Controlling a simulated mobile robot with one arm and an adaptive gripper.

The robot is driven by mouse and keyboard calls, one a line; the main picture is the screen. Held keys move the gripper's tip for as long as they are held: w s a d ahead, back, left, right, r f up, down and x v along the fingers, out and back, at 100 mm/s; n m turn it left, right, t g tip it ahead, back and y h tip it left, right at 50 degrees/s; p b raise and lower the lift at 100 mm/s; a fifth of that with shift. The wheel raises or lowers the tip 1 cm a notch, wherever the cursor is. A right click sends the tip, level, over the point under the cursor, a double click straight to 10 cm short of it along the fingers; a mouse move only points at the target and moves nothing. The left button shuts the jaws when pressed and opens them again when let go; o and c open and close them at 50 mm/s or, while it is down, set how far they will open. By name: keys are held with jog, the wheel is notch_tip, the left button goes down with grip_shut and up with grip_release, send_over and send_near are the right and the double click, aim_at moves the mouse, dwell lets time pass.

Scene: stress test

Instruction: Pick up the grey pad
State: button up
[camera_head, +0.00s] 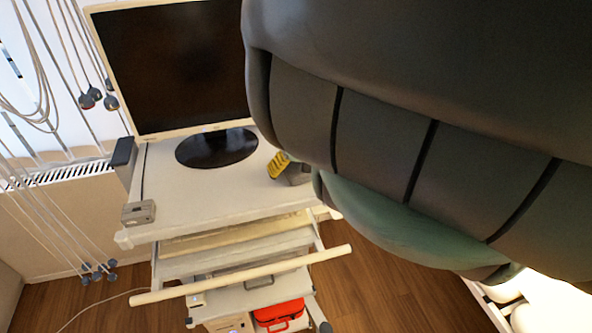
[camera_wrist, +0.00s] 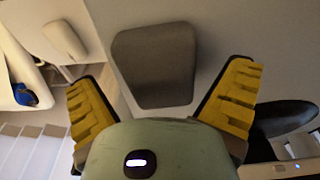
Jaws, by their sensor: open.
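The grey pad (camera_wrist: 154,62) is a dark grey, rounded, tapering block in the wrist view, lying against a pale surface. My gripper (camera_wrist: 163,80) is open, with one yellow ridged finger on each side of the pad. Gaps show between the pad and both fingers, and the depth between them is hard to tell. In the head view, the yellow fingers of my gripper (camera_head: 279,165) show over the right side of the white cart top (camera_head: 200,200).
A monitor (camera_head: 170,65) stands on the cart, its round black base (camera_head: 216,148) close left of my gripper. A small grey box (camera_head: 139,212) sits at the cart's front left corner. Cables hang at the left. A red case (camera_head: 280,313) sits low in the cart.

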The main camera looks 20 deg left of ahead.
jog(key=shift+f, duration=0.25)
dwell(0.3)
jog(key=c, duration=1)
